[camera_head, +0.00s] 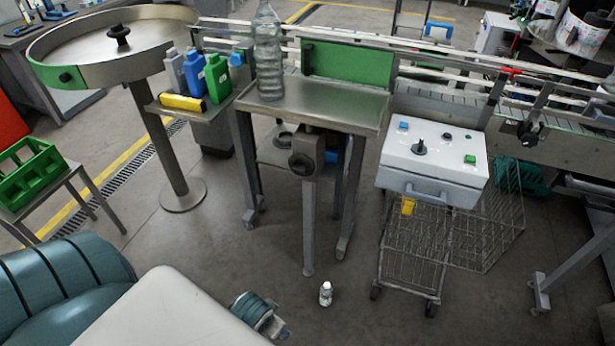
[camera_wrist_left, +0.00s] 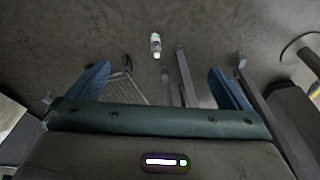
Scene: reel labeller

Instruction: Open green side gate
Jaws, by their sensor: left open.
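The green side gate (camera_head: 347,63) is a flat green panel at the back edge of the steel table, in front of the conveyor rails. It stands upright and looks closed across the back of the table. A dark upright handle (camera_head: 308,55) is at its left end. My left gripper (camera_wrist_left: 157,82) is open and empty in the left wrist view, its two blue fingers wide apart and pointing at the floor. In the head view my left arm is low in front, well below and apart from the gate. My right gripper is not in view.
A clear ribbed bottle (camera_head: 268,55) stands on the steel table (camera_head: 320,105), left of the gate. Coloured bottles (camera_head: 195,75) stand on a side shelf. A white control box (camera_head: 434,163) sits right, above a wire cart. A small bottle (camera_head: 326,293) stands on the floor.

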